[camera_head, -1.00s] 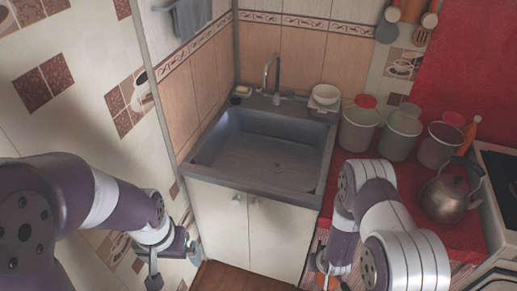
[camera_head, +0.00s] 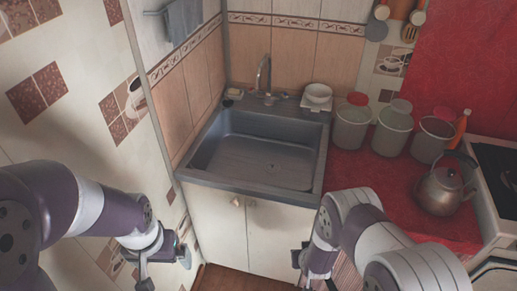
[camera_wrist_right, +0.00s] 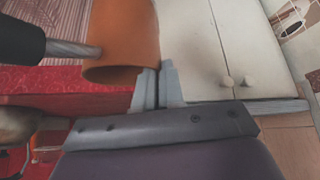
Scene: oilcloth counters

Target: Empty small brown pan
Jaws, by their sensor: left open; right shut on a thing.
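The small brown pan (camera_wrist_right: 125,42) shows in the right wrist view as an orange-brown round wall with a metal shaft and black handle to the left. My right gripper (camera_wrist_right: 158,75) is shut on the edge of the pan's wall. The pan's inside is not visible, so its contents cannot be told. In the head view the right gripper (camera_head: 303,262) hangs in front of the counter edge by the cabinet, and the pan is mostly hidden by my arm. My left gripper (camera_head: 146,274) is open and empty near the tiled left wall.
A grey sink (camera_head: 255,155) sits above white cabinet doors (camera_head: 275,235). A white bowl stack (camera_head: 318,95) stands behind it. Several canisters (camera_head: 392,130) and a kettle (camera_head: 440,190) stand on the red counter at right, beside the stove (camera_head: 500,175). The sink basin looks clear.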

